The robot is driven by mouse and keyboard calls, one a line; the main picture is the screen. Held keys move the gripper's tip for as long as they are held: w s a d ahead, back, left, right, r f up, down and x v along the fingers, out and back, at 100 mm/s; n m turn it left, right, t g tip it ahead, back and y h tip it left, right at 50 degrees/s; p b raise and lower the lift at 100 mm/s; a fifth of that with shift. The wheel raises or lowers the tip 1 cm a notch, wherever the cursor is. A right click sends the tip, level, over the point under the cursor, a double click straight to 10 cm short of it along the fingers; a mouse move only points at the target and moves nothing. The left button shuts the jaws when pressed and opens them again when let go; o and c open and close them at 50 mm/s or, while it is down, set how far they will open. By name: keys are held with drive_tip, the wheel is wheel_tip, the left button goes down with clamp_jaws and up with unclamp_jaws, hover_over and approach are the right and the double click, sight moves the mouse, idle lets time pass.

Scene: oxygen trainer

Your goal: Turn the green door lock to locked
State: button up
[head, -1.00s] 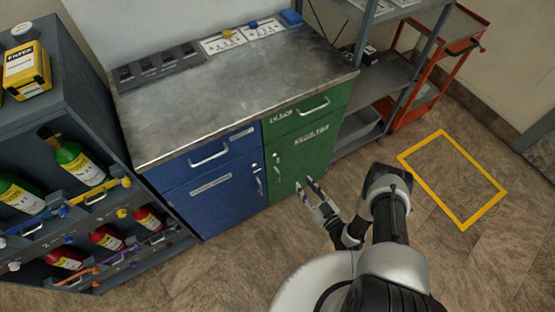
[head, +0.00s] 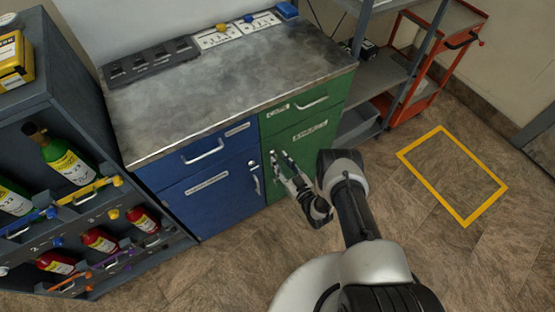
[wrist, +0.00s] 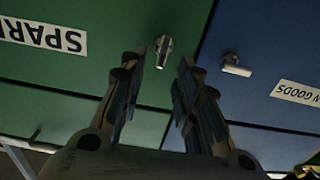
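The green door (wrist: 75,85) fills the left of the wrist view, which shows its label upside down. Its small metal lock (wrist: 163,48) has a lever that lies roughly along the picture's vertical. My gripper (wrist: 158,64) is open, with one finger on each side of the lock in that view; I see no clear contact. In the head view my gripper (head: 281,157) is at the left edge of the green door (head: 301,142), and its fingers partly cover the lock area there.
The blue door (head: 208,202) adjoins on the left, with its own lock, which also shows in the wrist view (wrist: 235,66). The metal worktop (head: 230,85) overhangs above. A bottle rack (head: 75,215) stands at the left. Floor at the right is open around a yellow taped frame (head: 437,132).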

drive_tip(key=shift+x, duration=1.3)
drive_tip(key=shift+c, duration=0.2)
clamp_jaws()
